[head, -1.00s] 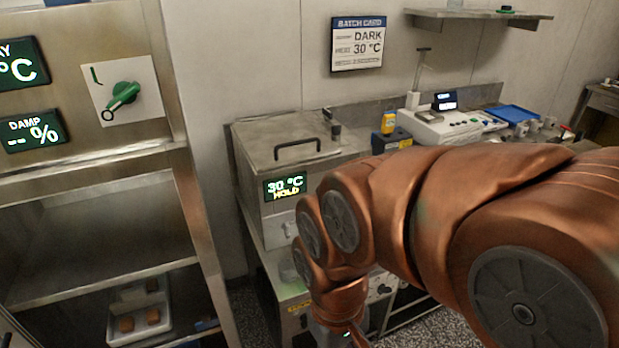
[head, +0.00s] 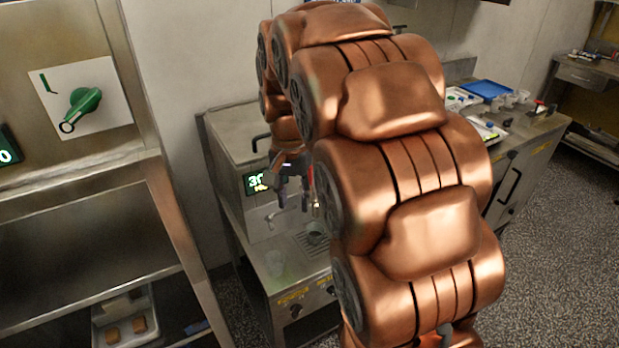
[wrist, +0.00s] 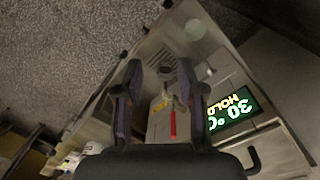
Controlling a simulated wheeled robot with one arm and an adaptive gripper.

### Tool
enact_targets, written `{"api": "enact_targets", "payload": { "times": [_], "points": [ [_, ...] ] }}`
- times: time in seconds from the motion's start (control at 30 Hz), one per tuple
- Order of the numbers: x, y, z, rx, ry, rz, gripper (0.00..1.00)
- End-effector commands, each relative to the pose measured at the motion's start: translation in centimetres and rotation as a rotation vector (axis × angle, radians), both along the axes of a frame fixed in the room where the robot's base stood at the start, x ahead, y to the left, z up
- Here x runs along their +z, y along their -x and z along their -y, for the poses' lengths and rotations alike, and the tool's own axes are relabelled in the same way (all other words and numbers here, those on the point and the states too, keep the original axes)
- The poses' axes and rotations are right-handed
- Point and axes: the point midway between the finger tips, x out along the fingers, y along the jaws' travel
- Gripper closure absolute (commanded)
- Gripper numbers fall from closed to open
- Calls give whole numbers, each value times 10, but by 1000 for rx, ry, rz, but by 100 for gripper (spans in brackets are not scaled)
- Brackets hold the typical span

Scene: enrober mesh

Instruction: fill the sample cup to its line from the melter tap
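The melter (head: 235,130) is a steel box with a lit display; in the wrist view its display (wrist: 233,111) reads 30 °C HOLD. A small metal tap (head: 276,214) sticks out of its front. A red lever (wrist: 173,125) shows between my fingers in the wrist view. A clear cup-like vessel (head: 276,263) stands on the ledge below, also seen in the wrist view (wrist: 195,28). A small dark round cup (head: 316,238) sits on the drip grate. I cannot tell which is the sample cup, nor see any fill line. My gripper (head: 293,192) is open and empty, pointing down before the melter.
The steel rack (head: 160,190) with a green knob (head: 83,101) stands close on the left. A counter with a blue tray (head: 488,90) lies behind my arm at right. Speckled floor (head: 560,230) is clear at right. My arm hides much of the melter's right side.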

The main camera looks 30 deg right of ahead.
Motion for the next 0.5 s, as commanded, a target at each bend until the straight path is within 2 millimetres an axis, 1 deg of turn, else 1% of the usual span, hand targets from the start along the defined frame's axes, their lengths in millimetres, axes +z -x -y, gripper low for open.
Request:
{"api": "enact_targets", "payload": {
  "times": [0.03,0.2,0.4,0.5],
  "points": [
    [0,-15,12,-50,4,3,61],
    [-3,-58,47,-218,16,19,61],
    [-12,-102,91,-404,24,42,61],
    [-16,-119,109,-477,25,54,61]
  ]
}}
